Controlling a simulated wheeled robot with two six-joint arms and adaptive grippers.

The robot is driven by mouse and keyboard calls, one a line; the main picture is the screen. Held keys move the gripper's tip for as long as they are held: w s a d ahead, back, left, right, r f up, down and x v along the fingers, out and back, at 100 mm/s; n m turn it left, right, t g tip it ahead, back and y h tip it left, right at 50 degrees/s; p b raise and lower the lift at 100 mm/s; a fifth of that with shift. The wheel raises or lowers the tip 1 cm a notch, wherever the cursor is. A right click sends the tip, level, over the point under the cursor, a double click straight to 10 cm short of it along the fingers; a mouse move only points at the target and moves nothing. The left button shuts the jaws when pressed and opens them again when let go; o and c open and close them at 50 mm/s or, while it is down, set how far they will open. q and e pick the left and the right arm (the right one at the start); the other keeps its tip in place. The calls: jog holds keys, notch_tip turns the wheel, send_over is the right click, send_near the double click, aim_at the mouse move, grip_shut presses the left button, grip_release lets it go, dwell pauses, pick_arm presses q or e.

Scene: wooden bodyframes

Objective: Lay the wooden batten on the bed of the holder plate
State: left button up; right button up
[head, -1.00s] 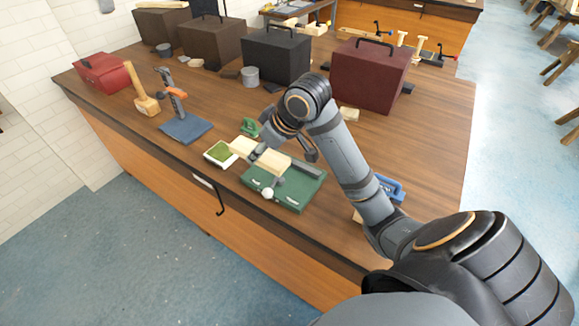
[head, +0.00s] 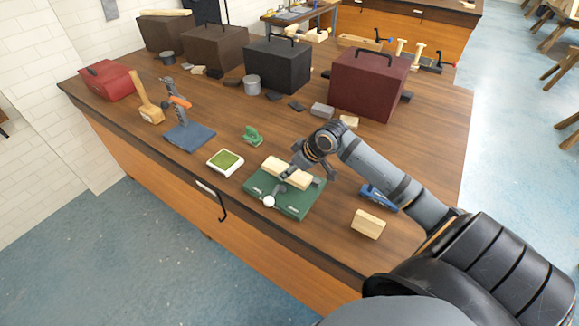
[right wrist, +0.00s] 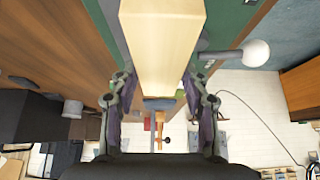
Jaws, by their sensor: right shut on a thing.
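The pale wooden batten (head: 275,168) is over the back part of the green holder plate (head: 264,190), roughly in line with its long side. My right gripper (head: 293,172) comes from the right and is shut on the batten. In the right wrist view the batten (right wrist: 162,45) runs between the two fingers (right wrist: 162,100). The plate has a lever with a white ball knob (head: 268,201), also in the right wrist view (right wrist: 256,52). I cannot tell whether the batten touches the bed; the gripper hides part of it. My left gripper is not in view.
A white tray with a green pad (head: 225,160) and a small green tool (head: 252,135) are left of the plate. A blue tool (head: 378,197) and a wooden block (head: 368,223) are to the right. A blue stand (head: 188,136), a mallet (head: 151,109) and several toolboxes are further off.

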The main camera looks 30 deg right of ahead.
jog(key=shift+f, duration=0.1)
jog(key=shift+f, duration=0.6)
jog(key=o, duration=1.3)
jog(key=shift+o, duration=0.2)
jog(key=shift+r, duration=0.15)
jog(key=p+v, duration=0.1)
jog(key=v, duration=0.5)
jog(key=shift+r+p, duration=0.3)
jog(key=shift+r, duration=0.15)
jog(key=p+v, duration=0.6)
jog(key=p, duration=0.5)
